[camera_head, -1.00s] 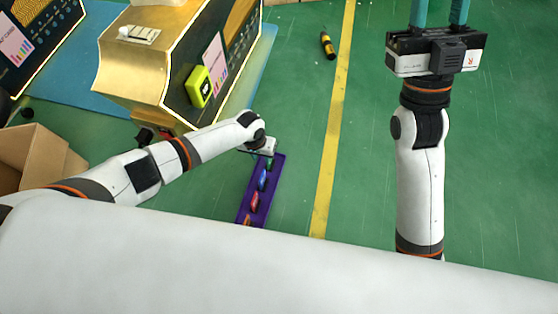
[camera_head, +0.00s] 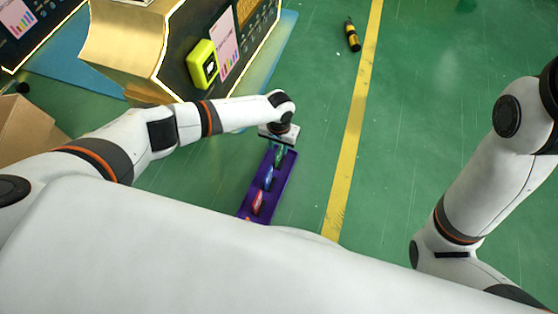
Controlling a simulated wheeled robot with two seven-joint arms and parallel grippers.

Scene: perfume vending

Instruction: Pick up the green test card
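The green test card (camera_head: 279,157) stands at the far end of a narrow purple tray (camera_head: 286,180), with its top partly covered by my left gripper. My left gripper (camera_head: 278,138) is right above the far end of the tray, beside or over the green card. It is seen from above and behind, so its fingers are hidden, and I cannot tell whether it touches the card. My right arm is bent at the right edge, and its gripper is out of view.
A blue card (camera_head: 268,178) and a red card (camera_head: 257,203) stand nearer in the same tray. A gold and black machine (camera_head: 135,45) with a yellow-green box (camera_head: 203,65) is at upper left. A cardboard box (camera_head: 25,133) is at far left. A dark bottle-like object (camera_head: 352,36) lies on the green floor.

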